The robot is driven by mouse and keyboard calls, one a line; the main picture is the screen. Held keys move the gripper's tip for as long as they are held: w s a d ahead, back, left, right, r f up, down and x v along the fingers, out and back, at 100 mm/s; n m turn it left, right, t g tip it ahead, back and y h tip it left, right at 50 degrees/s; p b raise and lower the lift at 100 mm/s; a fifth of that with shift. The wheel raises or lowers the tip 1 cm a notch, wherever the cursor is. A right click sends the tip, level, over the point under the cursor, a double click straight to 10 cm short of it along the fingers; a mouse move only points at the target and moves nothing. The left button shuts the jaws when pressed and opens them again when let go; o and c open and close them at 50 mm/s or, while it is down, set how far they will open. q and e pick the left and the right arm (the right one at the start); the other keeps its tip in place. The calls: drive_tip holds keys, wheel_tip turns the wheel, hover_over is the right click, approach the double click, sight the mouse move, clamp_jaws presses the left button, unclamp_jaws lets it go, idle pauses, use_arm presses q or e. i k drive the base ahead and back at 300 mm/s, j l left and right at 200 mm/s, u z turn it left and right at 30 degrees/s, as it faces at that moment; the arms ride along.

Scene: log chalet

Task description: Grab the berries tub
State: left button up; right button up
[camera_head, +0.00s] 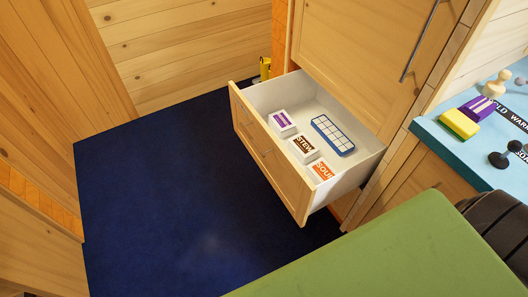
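An open drawer (276,172) stands out from a wooden cabinet. Inside it, along the front side, are several white tubs in a row. The tub with a purple label (282,124) is at the far left end; its lettering is too small to read, but it may be the berries tub. The stew tub (303,149) has a brown label, and the soup tub (321,171) has an orange one. Neither of my grippers is in view.
A blue ice-cube tray (332,135) lies behind the tubs in the drawer. A blue counter (459,150) at the right holds a yellow-green sponge (459,124) and small dumbbell-shaped items. A green surface (390,250) fills the lower right. The dark blue floor (170,190) left of the drawer is clear.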

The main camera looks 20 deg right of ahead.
sight(279, 121)
drive_tip(key=i+j+z, duration=0.1)
drive_tip(key=z, duration=0.35)
drive_tip(key=i+j+z, duration=0.1)
drive_tip(key=z, duration=0.35)
drive_tip(key=j+z, duration=0.15)
drive_tip(key=z, duration=0.3)
